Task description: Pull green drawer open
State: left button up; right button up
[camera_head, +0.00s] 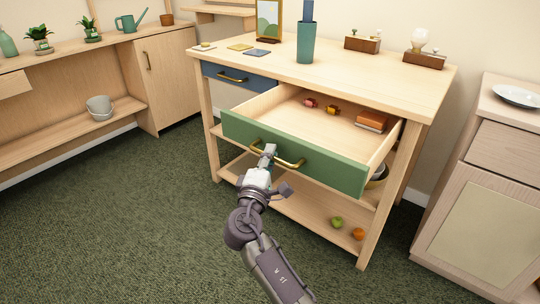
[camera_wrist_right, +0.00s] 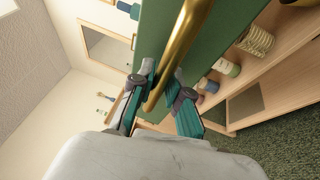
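The green drawer (camera_head: 340,166) of the wooden table stands pulled well out, its inside showing in the head view. Its brass handle (camera_head: 292,163) runs across the front. My right gripper (camera_head: 268,153) is at the left part of this handle. In the right wrist view the teal-padded fingers (camera_wrist_right: 165,88) lie on both sides of the brass handle (camera_wrist_right: 185,35), close against it, with the green front (camera_wrist_right: 160,25) just beyond. My left gripper is not in view.
The drawer holds an orange-brown block (camera_head: 371,122) and small red and yellow items. A blue drawer (camera_head: 240,78) beside it is shut. A lower shelf (camera_head: 300,211) carries small fruit-like objects. A cabinet (camera_head: 490,190) stands at right. Carpet (camera_head: 130,220) at left is clear.

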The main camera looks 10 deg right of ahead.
jog(key=o, duration=0.3)
jog(key=v, duration=0.8)
jog(key=shift+a, duration=0.15)
jog(key=shift+f, duration=0.1)
